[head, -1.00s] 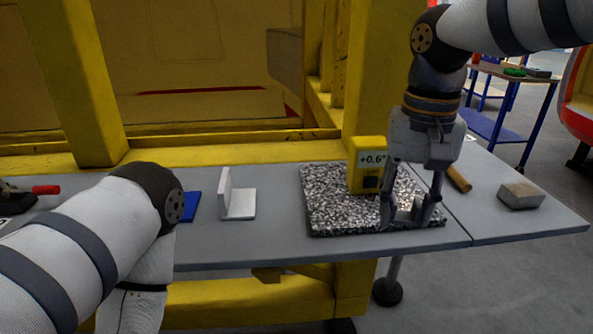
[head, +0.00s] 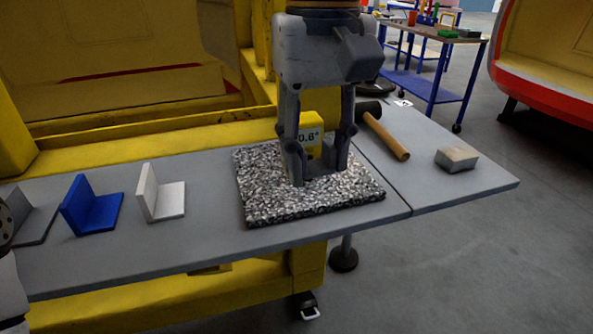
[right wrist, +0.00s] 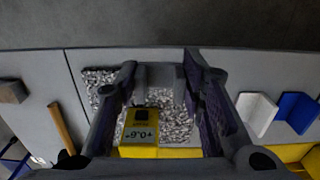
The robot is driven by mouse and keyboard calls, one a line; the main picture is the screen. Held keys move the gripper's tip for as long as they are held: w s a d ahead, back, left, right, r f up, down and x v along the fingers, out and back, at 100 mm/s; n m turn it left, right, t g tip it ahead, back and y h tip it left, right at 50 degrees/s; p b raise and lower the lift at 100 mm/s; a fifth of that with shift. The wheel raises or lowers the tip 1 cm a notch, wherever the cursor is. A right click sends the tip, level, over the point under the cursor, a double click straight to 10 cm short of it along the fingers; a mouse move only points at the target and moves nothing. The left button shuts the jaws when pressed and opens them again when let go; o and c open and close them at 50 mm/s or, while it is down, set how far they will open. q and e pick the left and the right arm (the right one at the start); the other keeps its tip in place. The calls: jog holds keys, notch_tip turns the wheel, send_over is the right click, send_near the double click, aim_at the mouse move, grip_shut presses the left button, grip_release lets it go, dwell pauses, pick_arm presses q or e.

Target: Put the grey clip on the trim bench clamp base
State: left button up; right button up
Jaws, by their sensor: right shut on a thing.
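My right gripper (head: 320,173) points down over the speckled mat (head: 262,204), with its fingers on either side of a dark grey piece, which looks like the grey clip (head: 323,184). The piece also spans the fingertips in the right wrist view (right wrist: 160,76). It is low over the mat; I cannot tell whether it touches. A yellow gauge (head: 311,134) stands just behind the fingers and is partly hidden by them. I cannot make out a trim bench clamp base in the current views. My left gripper is out of view; only a bit of my left arm shows.
White (head: 163,196), blue (head: 93,207) and dark grey (head: 36,222) L-shaped brackets stand left on the bench. A hammer (head: 388,137) and a tan block (head: 457,158) lie right of the mat. Bare bench lies between the mat and the white bracket.

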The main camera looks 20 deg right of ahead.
jog(key=w+f, duration=0.2)
jog(key=w, duration=0.4)
send_over(296, 193)
jog(key=f, duration=0.3)
jog(key=s+f, duration=0.1)
jog(key=f, duration=0.1)
jog(key=shift+w+f, duration=0.25)
jog(key=shift+f, duration=0.1)
jog(key=f, duration=0.3)
jog(key=shift+w+f+b, duration=0.3)
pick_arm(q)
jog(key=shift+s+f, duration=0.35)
pick_arm(e)
jog(key=o, duration=0.8)
jog(key=shift+f, duration=0.1)
